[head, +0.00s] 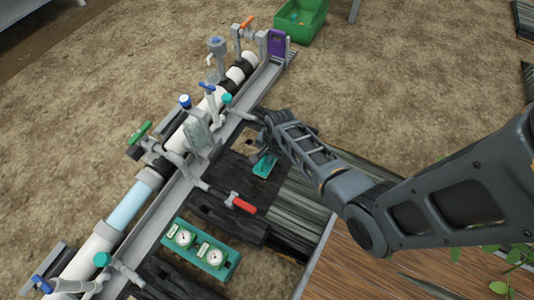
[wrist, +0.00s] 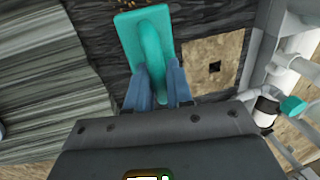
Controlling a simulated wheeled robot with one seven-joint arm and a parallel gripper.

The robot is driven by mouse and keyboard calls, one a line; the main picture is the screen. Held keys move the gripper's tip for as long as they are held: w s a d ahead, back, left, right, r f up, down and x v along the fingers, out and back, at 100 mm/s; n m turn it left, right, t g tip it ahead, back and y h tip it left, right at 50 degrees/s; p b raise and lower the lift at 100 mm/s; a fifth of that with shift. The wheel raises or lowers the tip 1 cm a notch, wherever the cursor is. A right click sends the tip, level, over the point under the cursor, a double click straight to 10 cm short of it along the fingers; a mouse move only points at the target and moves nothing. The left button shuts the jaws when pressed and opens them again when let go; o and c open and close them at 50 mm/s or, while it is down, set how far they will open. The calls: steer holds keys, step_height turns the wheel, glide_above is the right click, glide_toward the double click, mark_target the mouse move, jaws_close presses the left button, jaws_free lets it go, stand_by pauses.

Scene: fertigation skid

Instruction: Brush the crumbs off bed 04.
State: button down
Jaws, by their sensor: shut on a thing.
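A teal brush with a flat rectangular body and a raised handle (wrist: 143,50) is in my gripper (wrist: 158,90). The two blue-grey fingers are shut on its handle. In the head view the brush (head: 265,166) is low over or on a dark plank surface (head: 235,180); I cannot tell if it touches. My gripper (head: 267,148) is partly hidden by its own wrist there. A few small tan crumbs (wrist: 98,3) lie on the dark surface at the top edge of the wrist view, beyond the brush. No bed number is readable.
A pipe run (head: 125,205) with several valves stands along the left. A red-handled lever (head: 242,204) reaches over the dark planks. A teal gauge box (head: 200,249) sits nearer. A green crate (head: 300,20) is far back. A wooden top (head: 400,275) lies under my arm.

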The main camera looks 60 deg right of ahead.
mark_target(264, 161)
steer(key=shift+f+b, duration=0.7)
steer(key=shift+f, duration=0.35)
steer(key=shift+a+r+p, duration=0.2)
steer(key=shift+a+p, duration=0.75)
steer(key=shift+a, duration=0.5)
steer(key=shift+s+a+f+p, duration=0.15)
steer(key=shift+a+p, duration=0.35)
steer(key=shift+a, duration=0.8)
steer(key=shift+w+a+f+p, duration=0.1)
steer(key=shift+a+p, duration=0.35)
steer(key=shift+a, duration=0.8)
steer(key=shift+s+a+p, duration=0.15)
steer(key=shift+a+p, duration=0.2)
steer(key=shift+a, duration=0.75)
steer(key=shift+s+a+p, duration=0.1)
steer(key=shift+a+p, duration=0.2)
steer(key=shift+a, duration=0.75)
steer(key=shift+r+p, duration=0.1)
steer(key=shift+p, duration=0.2)
